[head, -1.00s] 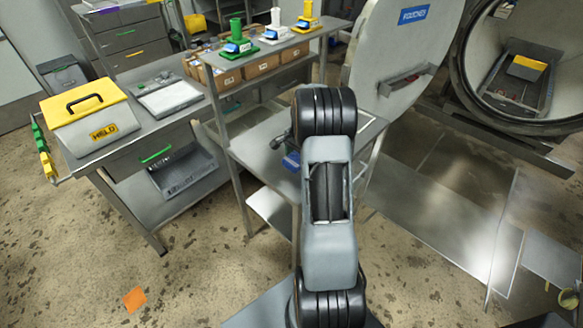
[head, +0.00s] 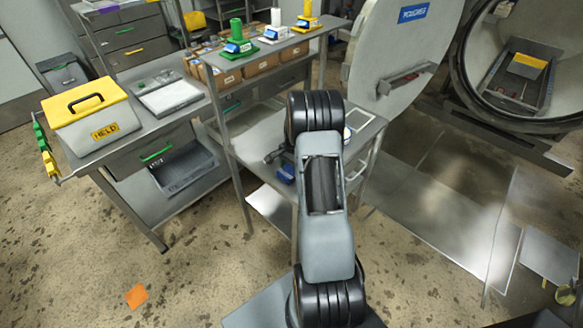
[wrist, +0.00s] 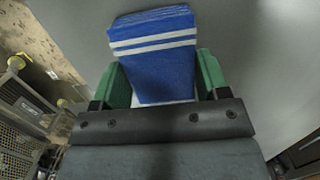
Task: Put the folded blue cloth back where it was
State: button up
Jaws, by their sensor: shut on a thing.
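The folded blue cloth (wrist: 158,65) has two white stripes. In the wrist view it sits between the green fingers of my gripper (wrist: 157,85), which is shut on it. A grey flat surface lies behind the cloth in that view; I cannot tell whether the cloth touches it. In the head view a small part of the blue cloth (head: 286,173) shows at the left of my arm, over the lower steel table (head: 262,130). My arm hides most of the gripper there.
A shelf with several brown boxes (head: 262,66) and coloured stands rises behind the table. A yellow-lidded case (head: 88,120) stands on the left bench. The open round autoclave door (head: 400,55) is at the right. An orange patch (head: 136,296) lies on the floor.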

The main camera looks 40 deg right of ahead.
jog(key=o, duration=0.9)
jog(key=shift+f, duration=0.1)
notch_tip(320, 180, up, 12)
jog(key=d+b, duration=0.1)
jog(key=s+a+r+n, duration=0.1)
jog(key=a+r+n, duration=0.2)
jog(key=a+r, duration=0.35)
jog(key=s+a+r+n+t+h, duration=0.1)
jog(key=s+a+r+n+t, duration=0.2)
jog(key=s+a+n, duration=1)
jog(key=s+a+t, duration=0.1)
jog(key=s+a, duration=0.2)
jog(key=a, duration=0.1)
jog(key=shift+s+a, duration=0.3)
jog(key=shift+s, duration=0.05)
jog(key=shift+r, duration=0.1)
